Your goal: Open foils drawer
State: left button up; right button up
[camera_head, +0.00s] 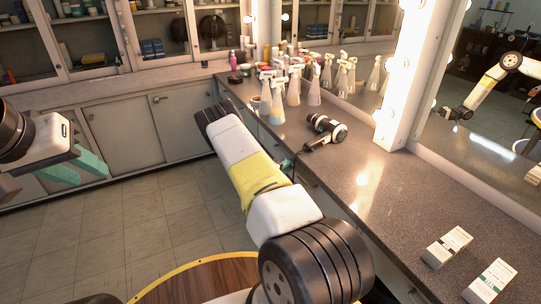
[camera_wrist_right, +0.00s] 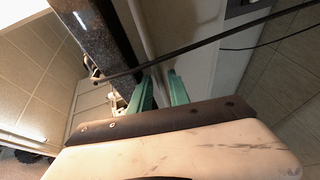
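The right-hand counter has pale fronts (camera_head: 308,181) under its dark top, mostly hidden by my right arm. No label shows, so I cannot tell which is the foils drawer. My right gripper (camera_head: 289,162) shows only as a bit of green at the counter's front edge, beside my arm. In the right wrist view its two green fingers (camera_wrist_right: 160,80) stand apart, close to a pale panel (camera_wrist_right: 192,40) under the dark counter edge (camera_wrist_right: 108,40). I see nothing gripped between them. My left gripper (camera_head: 82,168) hangs over the floor at the left, its green fingers apart and empty.
Spray bottles (camera_head: 294,88) and a black-and-white hair dryer (camera_head: 325,131) stand or lie on the counter (camera_head: 375,185). Two small boxes (camera_head: 447,247) are at lower right. A lit mirror (camera_head: 475,110) lines the right side. Tiled floor (camera_head: 150,225) is free at the left.

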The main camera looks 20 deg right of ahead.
grip_shut()
dwell(1.2)
